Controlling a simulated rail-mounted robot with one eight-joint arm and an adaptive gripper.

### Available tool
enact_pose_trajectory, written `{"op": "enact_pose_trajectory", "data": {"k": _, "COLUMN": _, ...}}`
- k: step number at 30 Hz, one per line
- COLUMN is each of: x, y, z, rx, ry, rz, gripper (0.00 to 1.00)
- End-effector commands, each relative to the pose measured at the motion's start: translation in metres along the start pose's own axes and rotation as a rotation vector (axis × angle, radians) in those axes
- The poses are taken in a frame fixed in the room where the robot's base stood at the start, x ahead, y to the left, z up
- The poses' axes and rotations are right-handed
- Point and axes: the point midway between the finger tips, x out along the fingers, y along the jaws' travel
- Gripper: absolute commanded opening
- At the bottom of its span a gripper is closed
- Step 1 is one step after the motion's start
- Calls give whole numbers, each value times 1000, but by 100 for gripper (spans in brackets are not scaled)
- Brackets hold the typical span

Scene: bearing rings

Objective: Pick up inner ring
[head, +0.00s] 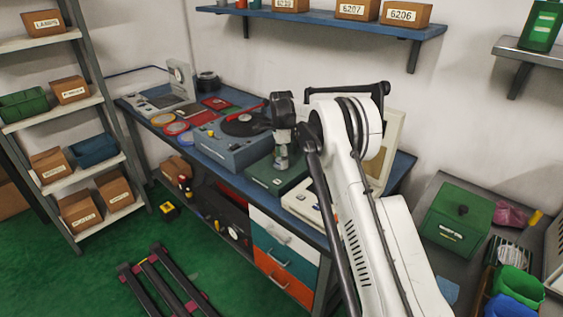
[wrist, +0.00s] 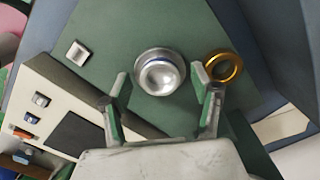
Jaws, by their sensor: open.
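In the wrist view a round silver metal piece (wrist: 160,72) with a shiny rim and a paler middle sits on a green surface (wrist: 110,35). I cannot tell for sure whether it is the inner ring alone or several nested parts. A brass-coloured ring (wrist: 222,66) lies to its right, just outside my right finger. My gripper (wrist: 159,82) is open and empty, its two fingers apart on either side of the silver piece. In the head view my gripper (head: 281,158) points down over the green block (head: 268,181) on the blue bench; the rings are hidden there.
A small pale square (wrist: 77,53) is on the green surface at upper left. A cream panel with buttons (wrist: 40,110) lies to the left. In the head view a blue-grey machine with a black disc (head: 232,142) stands left of my gripper. A wall shelf (head: 330,22) hangs behind.

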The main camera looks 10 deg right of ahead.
Motion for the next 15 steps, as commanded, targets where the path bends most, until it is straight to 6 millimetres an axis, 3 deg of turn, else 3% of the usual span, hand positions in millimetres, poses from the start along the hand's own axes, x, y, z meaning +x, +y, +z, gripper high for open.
{"op": "enact_pose_trajectory", "data": {"k": 4, "x": 0, "y": 0, "z": 0, "rx": 0, "ry": 0, "rz": 0, "gripper": 60}}
{"op": "enact_pose_trajectory", "data": {"k": 15, "x": 0, "y": 0, "z": 0, "rx": 0, "ry": 0, "rz": 0, "gripper": 10}}
